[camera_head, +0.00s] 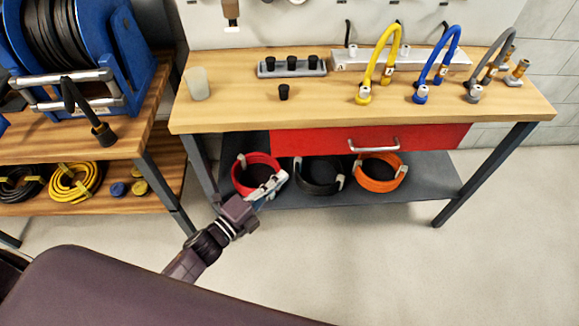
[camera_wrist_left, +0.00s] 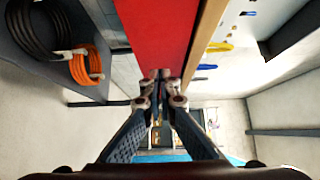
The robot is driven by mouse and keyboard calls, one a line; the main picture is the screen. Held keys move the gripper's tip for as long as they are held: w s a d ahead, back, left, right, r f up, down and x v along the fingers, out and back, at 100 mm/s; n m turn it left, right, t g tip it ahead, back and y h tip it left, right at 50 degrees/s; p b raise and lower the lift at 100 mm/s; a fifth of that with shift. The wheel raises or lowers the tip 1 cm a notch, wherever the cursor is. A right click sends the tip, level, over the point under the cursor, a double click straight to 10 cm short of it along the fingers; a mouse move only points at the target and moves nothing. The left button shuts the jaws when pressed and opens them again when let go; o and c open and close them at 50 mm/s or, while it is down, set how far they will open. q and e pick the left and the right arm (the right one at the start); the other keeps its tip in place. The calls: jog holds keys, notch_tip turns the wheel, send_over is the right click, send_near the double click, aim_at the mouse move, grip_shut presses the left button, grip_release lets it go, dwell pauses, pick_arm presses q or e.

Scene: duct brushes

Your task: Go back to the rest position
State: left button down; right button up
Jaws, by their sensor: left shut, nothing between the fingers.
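My left gripper (camera_head: 268,187) is in front of the workbench, below the level of the red drawer (camera_head: 320,139) in the head view. Its fingers are shut and empty. In the head view it overlaps the red coiled hose (camera_head: 246,163) on the lower shelf; I cannot tell the gap between them. In the left wrist view the shut fingertips (camera_wrist_left: 162,75) show in front of the red drawer front (camera_wrist_left: 158,30). My right gripper is not in view.
The wooden workbench (camera_head: 225,113) carries a white cup (camera_head: 197,83), a grey holder (camera_head: 291,67) with black plugs, and yellow, blue and grey hoses. Black and orange (camera_head: 380,172) coils lie on the lower shelf. A blue reel (camera_head: 120,45) stands left. The floor at right is clear.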

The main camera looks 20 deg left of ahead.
pick_arm(q)
jog(key=s+a+f+n+g+y, duration=0.2)
jog(key=s+a+f+n, duration=0.15)
jog(key=f, duration=0.55)
jog(key=s+a+f+n+g+y, duration=0.2)
jog(key=s+f+n, duration=0.25)
jog(key=f, duration=0.45)
jog(key=s+a+f+n+g+y, duration=0.2)
jog(key=s+f+n, duration=0.25)
jog(key=f, duration=0.55)
jog(key=s+f+n+g, duration=0.2)
jog(key=s+f, duration=0.3)
jog(key=s, duration=0.5)
jog(key=s+f+n+g+y, duration=0.1)
jog(key=s+f+n+g, duration=0.2)
jog(key=s, duration=0.7)
jog(key=s+f+n+g+y, duration=0.1)
jog(key=s+f+n+g, duration=0.2)
jog(key=s+f, duration=0.5)
jog(key=s+g, duration=0.1)
jog(key=s, duration=0.1)
jog(key=shift+s+a, duration=0.35)
jog(key=shift+a, duration=0.05)
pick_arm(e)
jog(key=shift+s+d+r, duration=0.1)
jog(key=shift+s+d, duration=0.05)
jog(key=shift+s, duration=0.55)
pick_arm(q)
jog(key=shift+w+n, duration=0.1)
jog(key=shift+n, duration=0.15)
